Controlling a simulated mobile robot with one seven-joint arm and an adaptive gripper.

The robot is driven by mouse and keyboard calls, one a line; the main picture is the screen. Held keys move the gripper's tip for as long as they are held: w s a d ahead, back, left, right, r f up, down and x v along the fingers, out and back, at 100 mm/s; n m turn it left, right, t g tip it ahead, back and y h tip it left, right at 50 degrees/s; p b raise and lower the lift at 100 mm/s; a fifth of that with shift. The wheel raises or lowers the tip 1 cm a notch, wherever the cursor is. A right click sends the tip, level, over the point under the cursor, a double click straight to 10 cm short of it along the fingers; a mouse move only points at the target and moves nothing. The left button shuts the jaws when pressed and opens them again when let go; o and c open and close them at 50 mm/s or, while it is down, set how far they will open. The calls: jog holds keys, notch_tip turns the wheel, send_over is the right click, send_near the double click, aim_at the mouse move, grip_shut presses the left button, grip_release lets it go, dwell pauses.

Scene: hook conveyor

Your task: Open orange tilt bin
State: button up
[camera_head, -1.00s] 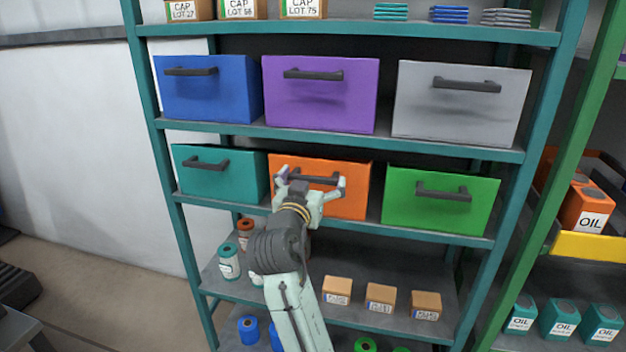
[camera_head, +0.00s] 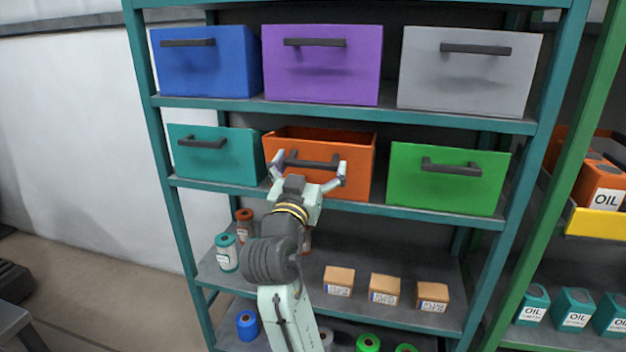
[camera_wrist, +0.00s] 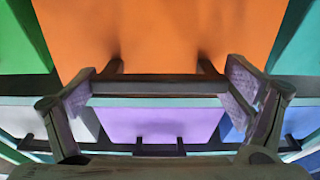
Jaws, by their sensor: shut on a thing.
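The orange tilt bin (camera_head: 350,184) is in the middle of the second shelf row. It is tilted forward, and its open top and inner back wall show above the front panel. Its dark handle (camera_head: 312,162) runs across the front. My gripper (camera_head: 308,172) is at the handle, with one finger at each end of it. In the wrist view the handle (camera_wrist: 160,87) lies between the two finger pads (camera_wrist: 158,92), and the orange front (camera_wrist: 160,40) fills the top. The pads are shut on the handle's ends. The inside floor of the bin is hidden.
A teal bin (camera_head: 217,165) stands left and a green bin (camera_head: 440,190) right of the orange one. Blue (camera_head: 205,75), purple (camera_head: 322,75) and grey (camera_head: 465,85) bins line the shelf above. Small boxes (camera_head: 384,288) stand on the shelf below.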

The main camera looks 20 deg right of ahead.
jog(key=s+a+f+t+h+b, duration=0.3)
jog(key=s+f+t+h+b, duration=0.1)
jog(key=b, duration=1.5)
notch_tip(320, 180, down, 2)
jog(key=shift+s+f+t, duration=0.1)
jog(key=shift+s+t, duration=0.1)
jog(key=shift+t, duration=0.7)
jog(key=shift+s+f+b, duration=0.1)
jog(key=shift+f+b, duration=0.25)
jog(key=shift+b, duration=0.5)
jog(key=o, duration=1.3)
jog(key=shift+o, duration=0.2)
